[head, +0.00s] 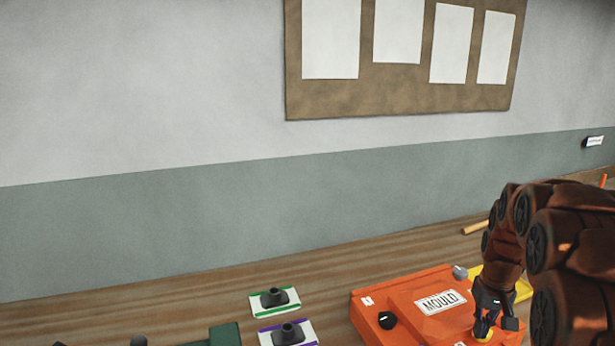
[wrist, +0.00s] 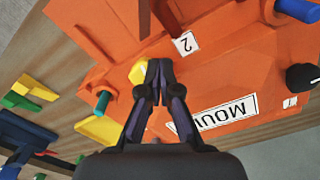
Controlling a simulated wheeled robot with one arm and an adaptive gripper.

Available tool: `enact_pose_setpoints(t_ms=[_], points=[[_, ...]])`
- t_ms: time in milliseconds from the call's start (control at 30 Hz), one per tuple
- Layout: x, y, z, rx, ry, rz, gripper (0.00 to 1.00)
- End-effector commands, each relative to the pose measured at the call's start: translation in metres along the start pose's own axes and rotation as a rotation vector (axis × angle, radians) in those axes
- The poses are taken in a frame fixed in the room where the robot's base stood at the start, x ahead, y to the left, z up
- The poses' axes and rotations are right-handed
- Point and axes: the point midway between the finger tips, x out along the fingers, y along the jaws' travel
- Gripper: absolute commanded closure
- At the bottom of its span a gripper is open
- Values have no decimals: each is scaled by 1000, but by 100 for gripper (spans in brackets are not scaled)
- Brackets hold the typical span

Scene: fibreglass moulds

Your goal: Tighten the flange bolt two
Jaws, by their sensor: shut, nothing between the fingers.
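The orange mould (head: 413,289) lies on the bench at the lower right, with a white MOULD label (head: 440,301). It fills much of the wrist view (wrist: 225,70), where a tag reading 2 (wrist: 186,43) is just beyond my fingertips. My gripper (head: 489,321) is shut and empty over the mould's right part; its fingertips meet in the wrist view (wrist: 158,66). A small yellow piece (wrist: 138,71) is beside the left finger, close to the tips; I cannot tell whether they touch. Which piece is bolt two is unclear.
A black knob (head: 387,320) is near the tag reading 1 (head: 367,301). A teal peg (wrist: 101,102) and a blue peg (wrist: 297,10) are at the mould's edges. Green-edged (head: 275,300) and purple-edged (head: 288,333) cards with black pieces lie to its left.

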Motion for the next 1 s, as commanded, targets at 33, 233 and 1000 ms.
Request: enact_pose_setpoints(t_ms=[33,233,1000], points=[[11,-1,9,1,-32,-4,100],[15,-6,18,0,-48,-11,100],[-50,-3,13,4,-32,-8,100]])
